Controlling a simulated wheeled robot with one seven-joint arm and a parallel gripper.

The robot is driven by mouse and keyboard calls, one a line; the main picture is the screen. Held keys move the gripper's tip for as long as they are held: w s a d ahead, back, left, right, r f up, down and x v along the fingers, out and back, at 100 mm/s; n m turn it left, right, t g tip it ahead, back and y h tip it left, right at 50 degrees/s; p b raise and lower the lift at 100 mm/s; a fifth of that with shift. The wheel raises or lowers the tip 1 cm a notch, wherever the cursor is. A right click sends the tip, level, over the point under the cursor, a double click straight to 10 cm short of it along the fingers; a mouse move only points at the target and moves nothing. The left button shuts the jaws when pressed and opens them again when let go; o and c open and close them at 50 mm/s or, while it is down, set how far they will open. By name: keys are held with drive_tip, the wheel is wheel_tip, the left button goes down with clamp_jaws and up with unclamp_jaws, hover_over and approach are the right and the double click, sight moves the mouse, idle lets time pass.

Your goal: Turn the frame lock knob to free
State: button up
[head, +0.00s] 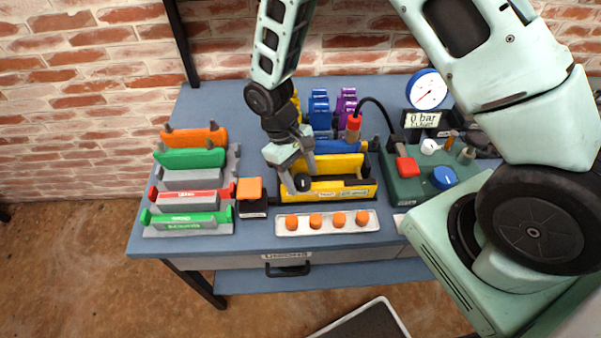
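A yellow frame (345,188) with a dark inside stands at the middle of the blue-grey bench. A round black knob (303,183) sits at the left end of its front wall; I take it for the frame lock knob. A white label and a greenish label are on the same wall to its right, too small to read surely. My gripper (300,177) comes down from above at the knob. Its two fingers are apart, one to the left of the knob and one above and right of it. I cannot tell whether they touch it. The knob's pointing direction is unclear.
A strip with orange knobs (327,222) lies in front. An orange-topped block (250,190) is close left, and a rack of coloured bars (190,205) further left. A green pump unit (407,183) with red handle and blue knob stands right, below a gauge (427,90).

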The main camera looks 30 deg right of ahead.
drive_tip(key=b+v, duration=0.2)
drive_tip(key=v, duration=1.5)
drive_tip(key=shift+w+r+b, duration=0.15)
drive_tip(key=shift+b, duration=0.25)
drive_tip(key=s+a+r+n+t+y, duration=0.1)
drive_tip(key=s+r+t, duration=0.1)
drive_tip(key=s, duration=0.9)
drive_tip(key=s+a+r+n+t+y, duration=0.1)
drive_tip(key=s+a+r+n+t, duration=0.1)
drive_tip(key=s, duration=0.9)
drive_tip(key=shift+s+a, duration=0.2)
drive_tip(key=shift+s, duration=0.15)
